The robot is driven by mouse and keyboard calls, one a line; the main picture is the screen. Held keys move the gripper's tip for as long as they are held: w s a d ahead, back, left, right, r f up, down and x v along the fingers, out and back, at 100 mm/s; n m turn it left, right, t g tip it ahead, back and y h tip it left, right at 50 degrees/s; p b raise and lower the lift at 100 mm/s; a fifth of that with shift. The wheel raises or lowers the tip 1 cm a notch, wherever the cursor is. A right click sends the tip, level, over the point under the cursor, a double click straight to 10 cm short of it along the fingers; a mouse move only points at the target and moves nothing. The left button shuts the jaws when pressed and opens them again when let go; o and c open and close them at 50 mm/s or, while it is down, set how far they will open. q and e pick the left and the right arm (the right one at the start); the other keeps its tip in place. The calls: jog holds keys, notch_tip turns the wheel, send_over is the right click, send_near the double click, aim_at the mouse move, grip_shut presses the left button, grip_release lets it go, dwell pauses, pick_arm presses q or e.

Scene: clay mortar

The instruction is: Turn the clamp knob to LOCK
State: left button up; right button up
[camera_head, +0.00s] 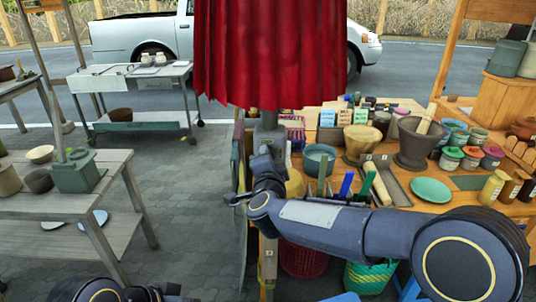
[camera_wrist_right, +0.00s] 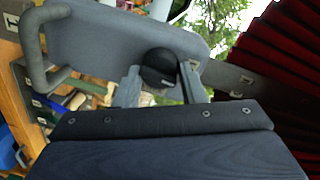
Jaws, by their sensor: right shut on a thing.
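The clamp knob (camera_wrist_right: 160,66) is a round black knob with a small pale mark on its lower edge, seen in the right wrist view. My right gripper (camera_wrist_right: 160,78) has one grey finger on each side of it and is shut on it. A grey metal plate (camera_wrist_right: 95,38) lies behind the knob. In the head view my right gripper (camera_head: 262,165) is at the grey post (camera_head: 269,125) under the red canopy; the knob is hidden there. Part of my left arm shows at the bottom left edge, and its fingers cannot be made out.
The red canopy cloth (camera_head: 270,50) hangs just above my right gripper. A wooden stall table (camera_head: 445,203) with pots, bowls and jars stands to the right. A grey wooden table (camera_head: 75,195) stands to the left. Paved floor (camera_head: 185,200) is free between them.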

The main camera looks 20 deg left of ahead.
jog(key=shift+f+n+p, duration=0.1)
jog(key=shift+n+p, duration=0.2)
jog(key=shift+n, duration=0.3)
jog(key=o, duration=1)
jog(key=b+v, duration=0.2)
jog(key=v, duration=0.6)
jog(key=shift+w, duration=0.1)
